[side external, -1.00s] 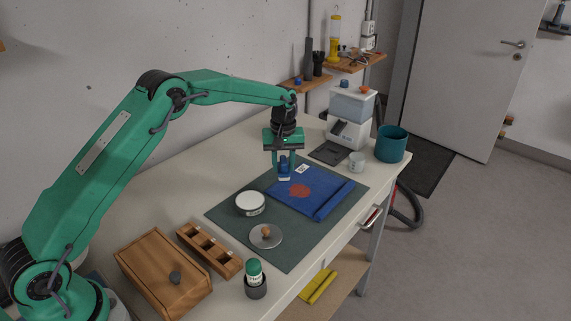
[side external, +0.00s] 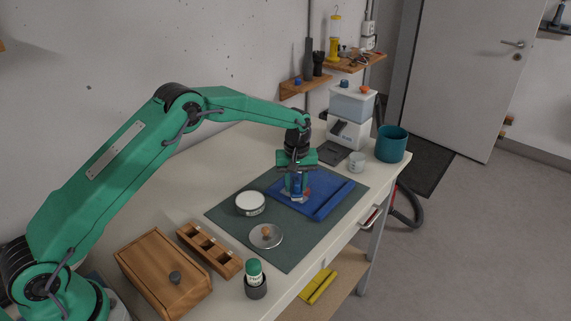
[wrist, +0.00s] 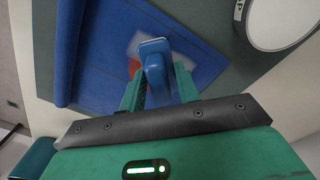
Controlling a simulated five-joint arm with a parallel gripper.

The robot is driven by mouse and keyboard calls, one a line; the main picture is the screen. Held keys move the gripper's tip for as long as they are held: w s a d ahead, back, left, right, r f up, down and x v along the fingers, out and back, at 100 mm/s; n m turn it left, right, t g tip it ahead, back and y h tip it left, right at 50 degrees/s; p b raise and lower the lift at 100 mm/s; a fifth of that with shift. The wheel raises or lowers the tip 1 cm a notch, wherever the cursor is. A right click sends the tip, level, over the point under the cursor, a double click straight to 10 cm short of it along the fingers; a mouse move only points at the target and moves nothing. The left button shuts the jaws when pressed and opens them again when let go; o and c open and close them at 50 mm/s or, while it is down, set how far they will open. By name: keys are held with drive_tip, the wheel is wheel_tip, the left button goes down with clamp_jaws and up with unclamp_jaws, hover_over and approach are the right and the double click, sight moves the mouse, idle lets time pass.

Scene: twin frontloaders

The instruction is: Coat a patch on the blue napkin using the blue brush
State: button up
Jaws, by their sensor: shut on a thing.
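The blue napkin (side external: 326,200) lies on the dark green mat, with a rolled or folded edge along its right side. My gripper (side external: 296,184) is over the napkin's middle, shut on the blue brush (wrist: 154,62). The brush points down at the napkin; whether its bristles touch the cloth is hard to tell. In the wrist view the napkin (wrist: 100,85) lies beneath the brush, with a red-orange patch and a pale smear partly hidden by the brush head. In the side view my gripper and the brush cover most of the patch.
A white round tin (side external: 250,203) and a lid with an orange-brown knob (side external: 265,237) sit on the mat (side external: 226,216). A wooden box (side external: 160,272), a slotted wooden holder (side external: 208,250) and a green-capped bottle (side external: 254,272) stand at the front. A teal bin (side external: 391,144) and white cup (side external: 357,161) are beyond.

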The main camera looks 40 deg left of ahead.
sight(317, 193)
drive_tip(key=shift+d, duration=2.7)
drive_tip(key=shift+w+a, duration=0.1)
drive_tip(key=shift+w, duration=0.55)
drive_tip(key=shift+a, duration=4.8)
drive_tip(key=shift+w+a, duration=0.1)
drive_tip(key=shift+w, duration=0.5)
drive_tip(key=shift+d, duration=4.9)
drive_tip(key=shift+w, duration=0.65)
drive_tip(key=shift+s+a, duration=0.1)
drive_tip(key=shift+a, duration=4.8)
wheel_tip(317, 193, up, 8)
